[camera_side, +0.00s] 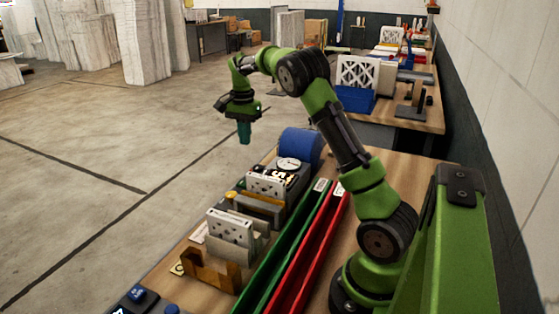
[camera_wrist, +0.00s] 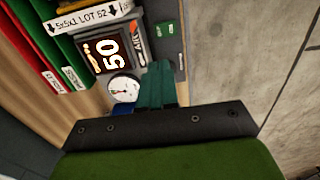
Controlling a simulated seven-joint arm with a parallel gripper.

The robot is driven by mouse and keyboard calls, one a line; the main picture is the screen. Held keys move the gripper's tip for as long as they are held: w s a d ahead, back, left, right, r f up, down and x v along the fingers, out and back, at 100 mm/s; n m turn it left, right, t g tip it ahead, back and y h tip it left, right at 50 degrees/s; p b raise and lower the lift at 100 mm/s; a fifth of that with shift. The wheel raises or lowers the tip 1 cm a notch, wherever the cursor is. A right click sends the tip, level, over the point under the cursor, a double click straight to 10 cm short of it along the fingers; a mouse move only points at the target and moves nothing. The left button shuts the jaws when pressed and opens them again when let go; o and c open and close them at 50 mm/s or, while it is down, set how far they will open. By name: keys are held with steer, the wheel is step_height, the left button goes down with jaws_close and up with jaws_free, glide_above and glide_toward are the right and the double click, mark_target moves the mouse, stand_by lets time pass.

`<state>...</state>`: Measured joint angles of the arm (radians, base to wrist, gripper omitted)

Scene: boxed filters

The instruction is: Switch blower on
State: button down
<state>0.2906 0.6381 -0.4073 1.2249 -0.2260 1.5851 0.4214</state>
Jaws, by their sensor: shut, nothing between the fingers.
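A blue drum (camera_side: 300,145), which looks like the blower, stands at the far end of the bench behind a round white dial. The dial (camera_wrist: 124,88) shows in the wrist view beside a lit display reading 50 (camera_wrist: 110,52). A small green piece (camera_wrist: 164,29) sits on the dark panel beside the display; I cannot tell whether it is the switch. My gripper (camera_side: 245,138) is shut and empty, pointing down, above and to the left of the drum in the side view. In the wrist view its teal fingers (camera_wrist: 158,75) cover part of the panel.
White boxed filters (camera_side: 230,230) stand in holders on the wooden bench. A green tray (camera_side: 290,240) and a red tray (camera_side: 318,243) run beside them. A blue button box (camera_side: 138,294) is at the near end. Open floor (camera_side: 110,200) lies left.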

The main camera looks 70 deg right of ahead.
mark_target(244, 184)
step_height(244, 184, down, 14)
steer(key=shift+f, duration=0.1)
stand_by(0.6)
steer(key=shift+s+f, duration=0.2)
steer(key=shift+f, duration=0.15)
steer(key=shift+w+a+r, duration=0.1)
steer(key=shift+w+r, duration=0.05)
steer(key=shift+w, duration=0.7)
steer(key=shift+a, duration=0.1)
